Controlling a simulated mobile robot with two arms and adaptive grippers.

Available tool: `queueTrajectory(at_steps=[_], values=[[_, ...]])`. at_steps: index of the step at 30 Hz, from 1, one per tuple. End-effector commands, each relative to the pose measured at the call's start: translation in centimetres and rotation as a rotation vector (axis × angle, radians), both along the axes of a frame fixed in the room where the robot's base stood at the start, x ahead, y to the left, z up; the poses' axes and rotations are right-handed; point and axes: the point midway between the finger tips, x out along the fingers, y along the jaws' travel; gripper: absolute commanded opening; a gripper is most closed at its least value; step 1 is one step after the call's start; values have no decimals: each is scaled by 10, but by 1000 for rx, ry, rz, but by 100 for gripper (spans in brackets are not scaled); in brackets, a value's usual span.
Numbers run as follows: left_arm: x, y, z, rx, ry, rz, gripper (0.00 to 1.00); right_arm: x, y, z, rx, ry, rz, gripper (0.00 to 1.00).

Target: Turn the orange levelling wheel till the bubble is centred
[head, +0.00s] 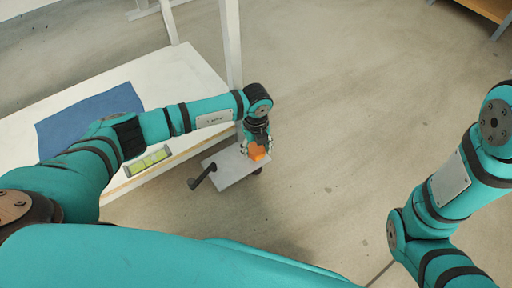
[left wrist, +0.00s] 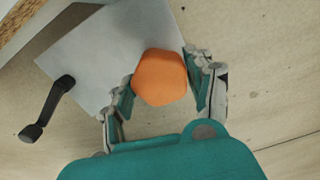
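The orange levelling wheel (head: 257,151) sits on a pale grey plate beside the white bench. In the left wrist view the wheel (left wrist: 160,78) fills the space between my left gripper's fingers (left wrist: 161,82), with a pad against it on each side. In the head view my left gripper (head: 257,143) is over the wheel and partly covers it. The yellow-green level (head: 148,161) lies near the bench's front edge, left of the wheel. Its bubble is too small to read. My right gripper is out of view; only my right arm shows.
The grey plate (head: 231,171) carries a black crank handle (head: 202,177), which also shows in the left wrist view (left wrist: 49,108). A blue mat (head: 88,116) lies on the white bench (head: 178,72). A white post (head: 231,45) rises behind my left gripper.

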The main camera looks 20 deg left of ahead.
Motion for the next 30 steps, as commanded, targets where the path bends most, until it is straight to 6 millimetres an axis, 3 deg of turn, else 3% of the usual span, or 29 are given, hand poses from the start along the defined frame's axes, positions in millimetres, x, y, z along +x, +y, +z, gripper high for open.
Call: queueTrajectory(at_steps=[6, 17, 27, 30], values=[[0, 0, 0, 0, 0, 0, 22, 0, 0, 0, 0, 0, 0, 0], [0, 0, 2, 0, 0, -77, 22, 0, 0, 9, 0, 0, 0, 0], [0, 1, 4, 2, 1, -346, 22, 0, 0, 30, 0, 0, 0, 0], [0, 0, 4, 1, 0, -441, 22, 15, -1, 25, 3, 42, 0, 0]])
